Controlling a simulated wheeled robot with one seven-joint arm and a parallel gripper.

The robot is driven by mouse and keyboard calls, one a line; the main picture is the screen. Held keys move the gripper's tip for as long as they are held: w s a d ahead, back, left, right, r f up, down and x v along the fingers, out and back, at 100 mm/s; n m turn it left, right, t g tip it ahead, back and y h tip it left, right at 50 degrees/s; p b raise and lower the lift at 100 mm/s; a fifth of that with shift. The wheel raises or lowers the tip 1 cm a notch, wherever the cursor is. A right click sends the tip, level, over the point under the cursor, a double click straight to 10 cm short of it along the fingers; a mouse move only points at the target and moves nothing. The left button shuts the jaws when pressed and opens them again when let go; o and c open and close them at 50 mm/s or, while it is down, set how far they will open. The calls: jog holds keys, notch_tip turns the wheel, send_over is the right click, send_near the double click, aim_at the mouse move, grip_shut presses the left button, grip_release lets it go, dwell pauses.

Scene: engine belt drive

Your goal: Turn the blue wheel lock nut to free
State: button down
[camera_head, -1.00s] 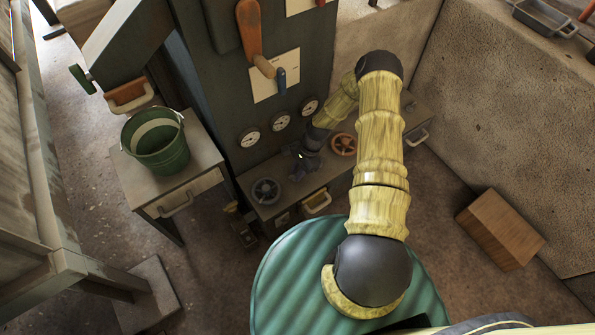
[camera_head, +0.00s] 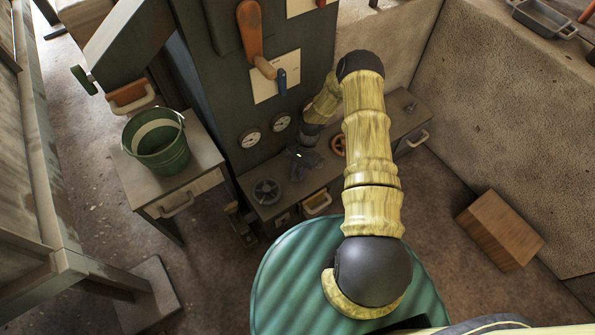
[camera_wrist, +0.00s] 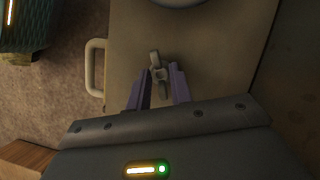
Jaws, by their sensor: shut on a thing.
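A small grey wing-shaped lock nut (camera_wrist: 155,58) stands on the bench top in the wrist view. My gripper (camera_wrist: 159,74) is shut on it, with a purple-grey finger on each side of its lower part. In the head view my gripper (camera_head: 301,166) is low over the bench, and the nut is hidden there. A dark spoked wheel (camera_head: 267,190) is left of my gripper; its colour looks dark grey-blue. An orange wheel (camera_head: 338,144) is to the right, partly covered by my arm. A wheel-like rim (camera_wrist: 194,2) shows at the top edge of the wrist view.
The bench (camera_head: 405,124) has a handled drawer front. A dark panel with gauges (camera_head: 250,138) and an orange lever (camera_head: 252,35) rises behind it. A green bucket (camera_head: 156,143) stands on a side table at left. A wooden box (camera_head: 499,229) lies on the floor at right.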

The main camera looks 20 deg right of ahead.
jog(key=n+h, duration=0.1)
jog(key=n, duration=0.2)
jog(key=n+g+h, duration=0.1)
jog(key=n, duration=0.2)
jog(key=shift+w+a, duration=0.2)
dwell(0.4)
jog(key=c, duration=1.3)
grip_release()
jog(key=shift+o, duration=0.2)
